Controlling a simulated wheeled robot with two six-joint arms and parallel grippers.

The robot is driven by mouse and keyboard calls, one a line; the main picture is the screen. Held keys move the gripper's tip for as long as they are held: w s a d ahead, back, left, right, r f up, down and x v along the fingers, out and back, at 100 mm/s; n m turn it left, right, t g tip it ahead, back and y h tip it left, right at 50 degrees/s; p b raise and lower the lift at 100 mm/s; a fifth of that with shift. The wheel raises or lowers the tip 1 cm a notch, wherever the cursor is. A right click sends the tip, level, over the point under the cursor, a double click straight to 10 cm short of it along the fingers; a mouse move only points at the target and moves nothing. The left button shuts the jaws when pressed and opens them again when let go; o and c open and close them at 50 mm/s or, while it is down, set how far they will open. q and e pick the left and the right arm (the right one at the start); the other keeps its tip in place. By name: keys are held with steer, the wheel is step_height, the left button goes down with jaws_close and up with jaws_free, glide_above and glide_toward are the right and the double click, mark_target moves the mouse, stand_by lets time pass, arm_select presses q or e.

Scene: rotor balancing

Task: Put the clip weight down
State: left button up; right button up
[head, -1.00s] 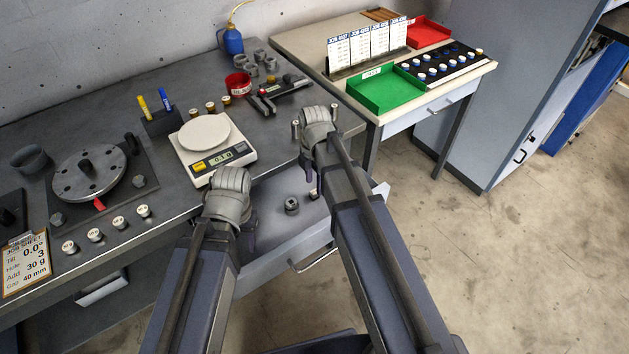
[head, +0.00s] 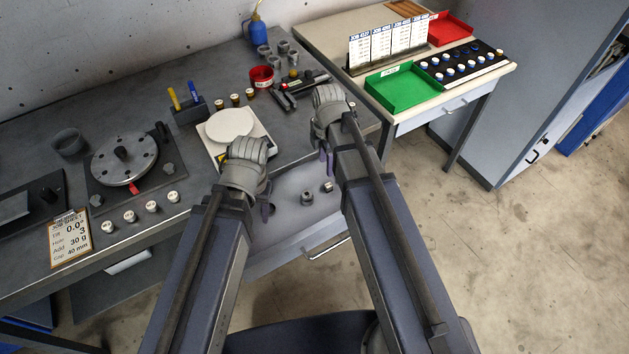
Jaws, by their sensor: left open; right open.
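I cannot pick out the clip weight for certain. A dark, nut-like piece (head: 307,198) and a smaller light-topped piece (head: 327,186) lie apart in the open drawer (head: 285,225). My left gripper (head: 268,210) is open over the drawer's left part, and its wrist covers the front of the white scale (head: 230,124). My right gripper (head: 326,157) is open near the bench edge above the drawer's back right. Both sets of fingers are mostly hidden behind my wrists, and I see nothing held in either.
The rotor disc (head: 124,158) is on the left of the bench, with several white-topped weights (head: 129,216) in front. A job sheet (head: 70,238) is at the front left. A red cup (head: 262,77) stands behind the scale. A green tray (head: 397,91) is on the side table.

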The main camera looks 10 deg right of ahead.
steer(key=s+a+m+h, duration=0.1)
steer(key=s+a+m, duration=0.8)
steer(key=s+m, duration=0.4)
steer(key=shift+m, duration=1.6)
steer(key=shift+r, duration=0.1)
